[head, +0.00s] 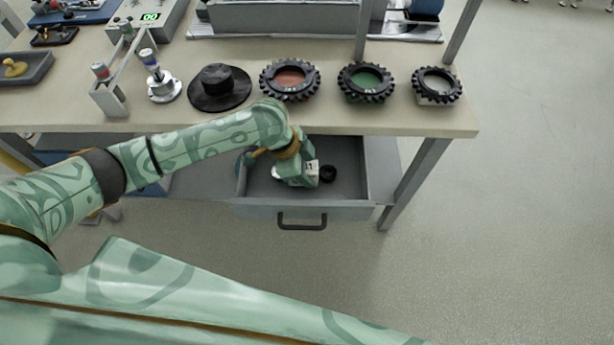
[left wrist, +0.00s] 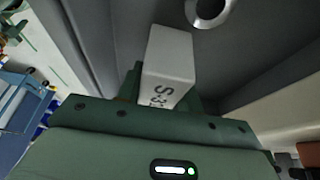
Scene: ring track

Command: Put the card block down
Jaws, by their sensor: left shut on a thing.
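The card block (left wrist: 168,55) is a white block with dark printed characters, seen in the left wrist view. My left gripper (left wrist: 163,92) is shut on it, with a finger at each side. In the head view the left gripper (head: 297,172) reaches down inside the open grey drawer (head: 353,185), and a white printed part of the block (head: 312,168) shows beside it. I cannot tell whether the block touches the drawer floor. My right gripper is not in view.
The tabletop (head: 420,122) above holds several knobbed black rings, a black hat-shaped piece (head: 219,88) and a white stand (head: 108,85). The drawer's right part is clear.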

